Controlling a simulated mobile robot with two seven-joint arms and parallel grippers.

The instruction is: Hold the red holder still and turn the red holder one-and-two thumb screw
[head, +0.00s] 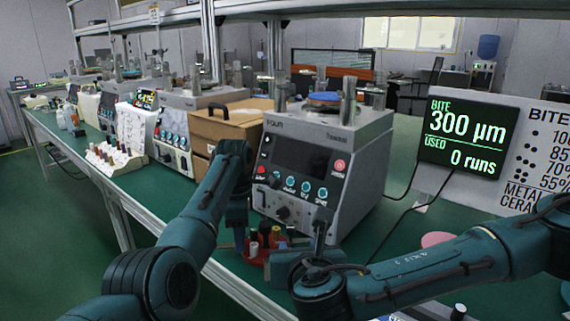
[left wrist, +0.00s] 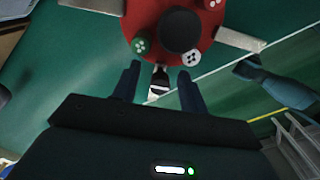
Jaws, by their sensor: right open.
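The red holder (head: 254,262) stands on the green bench in front of the grey machine, with several coloured knobs on it. In the left wrist view the round red holder (left wrist: 158,18) shows a dark central post (left wrist: 180,31), a green dotted knob (left wrist: 140,45) and a white dotted knob (left wrist: 190,58). My left gripper (head: 239,238) points down at the holder's left side. In its wrist view the fingers (left wrist: 158,88) are apart, with a small black-and-white part (left wrist: 158,82) between them and gaps on both sides. My right gripper (head: 283,262) is open beside the holder's right side; its fingertips are partly hidden.
The grey machine (head: 340,135) stands close behind the holder. A brown box (head: 222,122) and a white rack (head: 112,162) are to its left. A display reading 300 µm (head: 463,137) and a pink disc (head: 437,239) are to the right. The bench's front edge (head: 235,285) is near.

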